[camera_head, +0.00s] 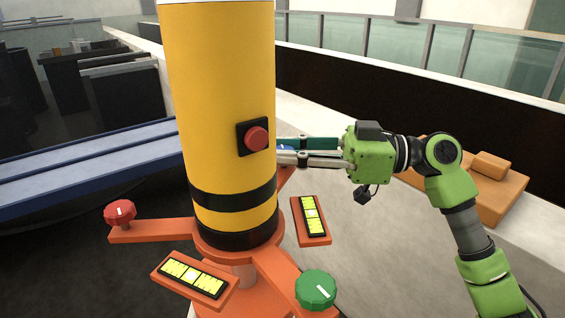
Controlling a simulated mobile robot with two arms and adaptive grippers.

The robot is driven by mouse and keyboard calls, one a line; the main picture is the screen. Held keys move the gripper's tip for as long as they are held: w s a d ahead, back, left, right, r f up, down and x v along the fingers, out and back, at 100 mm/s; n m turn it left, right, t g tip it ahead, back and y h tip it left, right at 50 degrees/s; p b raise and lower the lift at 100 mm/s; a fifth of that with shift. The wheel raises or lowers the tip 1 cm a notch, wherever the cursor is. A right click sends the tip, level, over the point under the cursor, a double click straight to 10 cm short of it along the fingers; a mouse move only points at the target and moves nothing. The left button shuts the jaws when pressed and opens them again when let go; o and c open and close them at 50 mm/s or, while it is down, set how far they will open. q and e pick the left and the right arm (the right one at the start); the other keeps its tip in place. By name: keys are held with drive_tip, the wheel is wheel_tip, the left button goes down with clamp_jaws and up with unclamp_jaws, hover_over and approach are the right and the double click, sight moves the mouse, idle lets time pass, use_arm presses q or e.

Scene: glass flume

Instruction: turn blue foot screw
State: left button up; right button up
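The blue foot screw (287,148) shows only as a small blue patch at the right edge of the yellow column (222,70), behind it. The column and my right gripper's fingers hide the rest. My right gripper (282,150) reaches in from the right, its two fingers pointing left and a little apart. The blue patch shows between the fingers near their tips. I cannot tell whether they touch the screw. The orange tripod base (155,230) carries the column, with a red foot screw (120,212) on the left and a green one (316,289) at front right. My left gripper is not in view.
Two yellow-green levels, left (193,277) and right (312,215), sit on orange plates beside the column. A blue rail (90,165) lies behind on the left. An orange block (490,190) stands behind my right arm.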

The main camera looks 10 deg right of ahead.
idle(0.3)
drive_tip(key=o, duration=1.1)
drive_tip(key=d, duration=0.4)
drive_tip(key=s+d, duration=0.1)
drive_tip(key=d, duration=0.3)
drive_tip(key=s+d, duration=0.1)
drive_tip(key=d, duration=0.2)
drive_tip(key=shift+d, duration=0.4)
